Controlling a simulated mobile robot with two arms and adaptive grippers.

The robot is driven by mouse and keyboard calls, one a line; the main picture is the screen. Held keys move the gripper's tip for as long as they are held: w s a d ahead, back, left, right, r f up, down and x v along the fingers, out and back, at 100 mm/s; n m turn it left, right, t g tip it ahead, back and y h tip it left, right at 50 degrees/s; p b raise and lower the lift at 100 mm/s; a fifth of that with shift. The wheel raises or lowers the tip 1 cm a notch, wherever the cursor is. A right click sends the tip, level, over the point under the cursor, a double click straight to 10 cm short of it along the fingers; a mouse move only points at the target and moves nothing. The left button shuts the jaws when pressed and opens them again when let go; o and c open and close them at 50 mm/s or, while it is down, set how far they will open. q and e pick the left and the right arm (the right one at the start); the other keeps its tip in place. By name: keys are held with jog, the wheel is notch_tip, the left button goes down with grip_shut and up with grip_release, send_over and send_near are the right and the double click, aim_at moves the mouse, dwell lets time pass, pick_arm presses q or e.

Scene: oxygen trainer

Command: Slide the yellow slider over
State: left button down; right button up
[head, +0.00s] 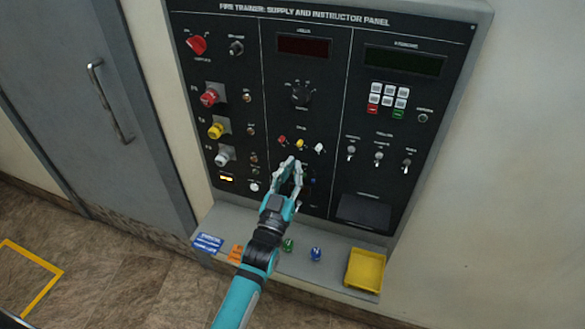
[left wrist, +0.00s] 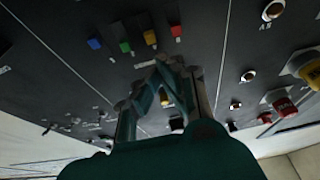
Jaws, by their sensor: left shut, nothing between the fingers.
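In the left wrist view, the yellow slider (left wrist: 150,37) is a small cap in a row on the dark panel, between a green cap (left wrist: 125,47) and a red cap (left wrist: 176,31). A blue cap (left wrist: 94,43) is at the row's left. My left gripper (left wrist: 163,65) is shut and empty, its tips just below the yellow slider in that picture; I cannot tell whether they touch it. In the head view, the left gripper (head: 295,163) is at the panel's middle section and hides most of this row. The right gripper is not in view.
The trainer panel (head: 330,100) has red, yellow and white knobs at left, a keypad (head: 388,96) and switches at right. Red, yellow and white caps sit just above the gripper. The ledge below holds a yellow tray (head: 366,270), a green knob (head: 287,245) and a blue knob (head: 315,254).

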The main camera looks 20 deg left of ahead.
pick_arm(q)
jog(key=shift+f, duration=0.45)
jog(key=shift+f+b, duration=0.75)
jog(key=shift+f, duration=0.2)
